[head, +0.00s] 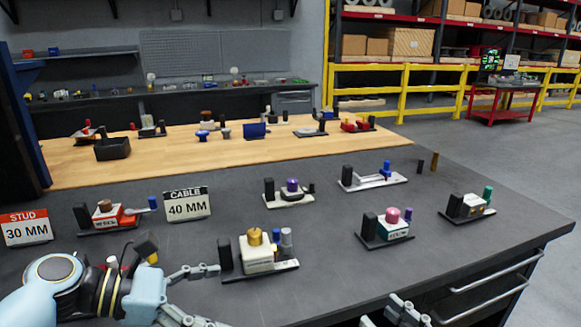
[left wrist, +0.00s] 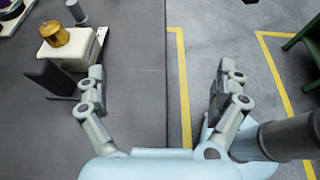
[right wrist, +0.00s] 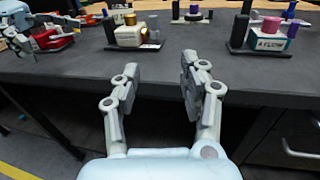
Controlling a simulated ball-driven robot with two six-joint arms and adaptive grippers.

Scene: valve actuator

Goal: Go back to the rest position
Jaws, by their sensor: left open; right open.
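My left gripper (head: 203,296) is at the lower left of the head view, over the bench's front part, its two fingers apart and empty. In the left wrist view the same gripper (left wrist: 158,78) is spread wide over the bench edge and floor. The gold-topped actuator unit (head: 257,252) stands just beyond it; it also shows at the upper left of the left wrist view (left wrist: 70,50). My right gripper (head: 392,310) is partly cut off at the bottom of the head view. In the right wrist view it (right wrist: 158,78) is open, empty and in front of the bench edge.
The dark bench (head: 330,270) carries several units, including a pink-topped one (head: 393,224), a purple-topped one (head: 291,190) and a red one (head: 106,215). Signs reading STUD 30 MM (head: 27,228) and CABLE 40 MM (head: 188,205) stand at left. Drawer handles (head: 490,300) protrude at the right front.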

